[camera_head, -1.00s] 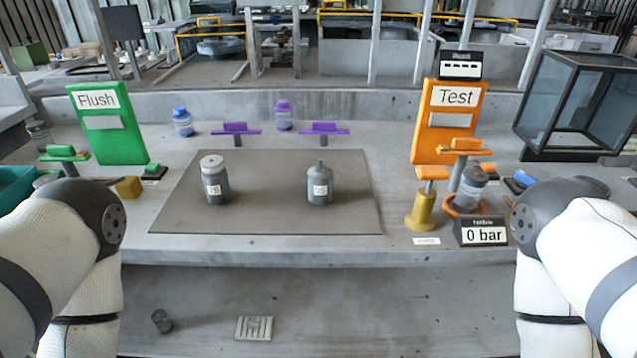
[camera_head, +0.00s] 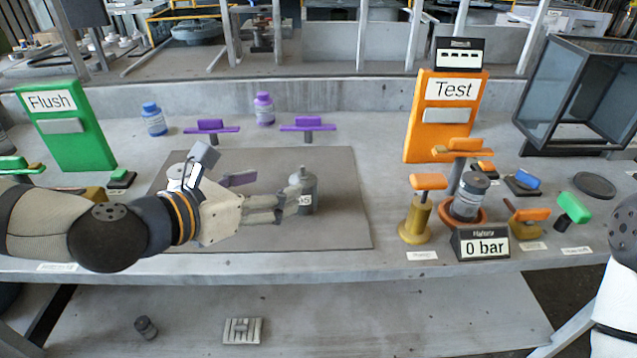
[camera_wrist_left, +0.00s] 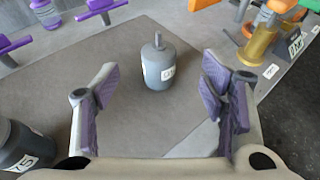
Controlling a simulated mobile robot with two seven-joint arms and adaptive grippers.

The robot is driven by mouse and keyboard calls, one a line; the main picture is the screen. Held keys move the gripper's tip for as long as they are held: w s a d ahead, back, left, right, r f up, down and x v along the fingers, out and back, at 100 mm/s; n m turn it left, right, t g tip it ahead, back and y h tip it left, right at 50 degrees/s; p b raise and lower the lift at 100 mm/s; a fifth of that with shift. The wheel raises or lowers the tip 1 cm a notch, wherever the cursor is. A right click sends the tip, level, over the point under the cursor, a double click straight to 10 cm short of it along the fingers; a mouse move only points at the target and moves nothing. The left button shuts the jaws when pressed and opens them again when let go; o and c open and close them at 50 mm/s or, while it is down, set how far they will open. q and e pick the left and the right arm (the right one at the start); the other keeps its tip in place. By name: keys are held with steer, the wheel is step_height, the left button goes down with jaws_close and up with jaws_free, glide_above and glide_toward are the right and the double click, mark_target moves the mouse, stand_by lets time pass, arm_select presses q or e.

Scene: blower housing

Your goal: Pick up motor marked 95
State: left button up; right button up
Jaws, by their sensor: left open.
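The grey motor with a thin top shaft (camera_head: 306,190) stands upright on the right part of the dark mat (camera_head: 340,225); its label, partly covered, seems to end in 5. My left gripper (camera_head: 283,204) is open and reaches over the mat from the left, its fingertips close to this motor. In the left wrist view the motor (camera_wrist_left: 157,62) stands ahead, in the gap between the open fingers (camera_wrist_left: 160,100), with its label turned partly away. A second motor (camera_wrist_left: 25,145), marked 75, is at the left of that view; my gripper mostly hides it in the head view.
Purple fixtures (camera_head: 307,127) and purple-capped (camera_head: 264,108) and blue-capped (camera_head: 153,118) bottles stand behind the mat. At right are an orange Test panel (camera_head: 445,118), a yellow hand pump (camera_head: 415,222), a pot holding a motor (camera_head: 468,200) and a 0 bar display (camera_head: 480,244).

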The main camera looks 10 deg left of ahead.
mark_target(298, 182)
arm_select(q)
steer(key=w+f, duration=0.1)
steer(key=f+b, duration=0.1)
steer(key=w+d+f, duration=0.1)
steer(key=shift+w+f+b, duration=0.3)
steer(key=shift+f+b, duration=0.05)
steer(key=shift+f, duration=0.05)
steer(key=x, duration=0.2)
steer(key=r+x, duration=0.1)
steer(key=x, duration=0.3)
steer(key=shift+w+d, duration=0.2)
steer(key=shift+w, duration=0.35)
steer(key=shift+r, duration=0.15)
arm_select(e)
steer(key=shift+g, duration=0.8)
steer(key=s+f, duration=0.4)
steer(key=shift+s+a, duration=0.15)
steer(key=shift+s, duration=0.1)
arm_select(q)
jaws_close()
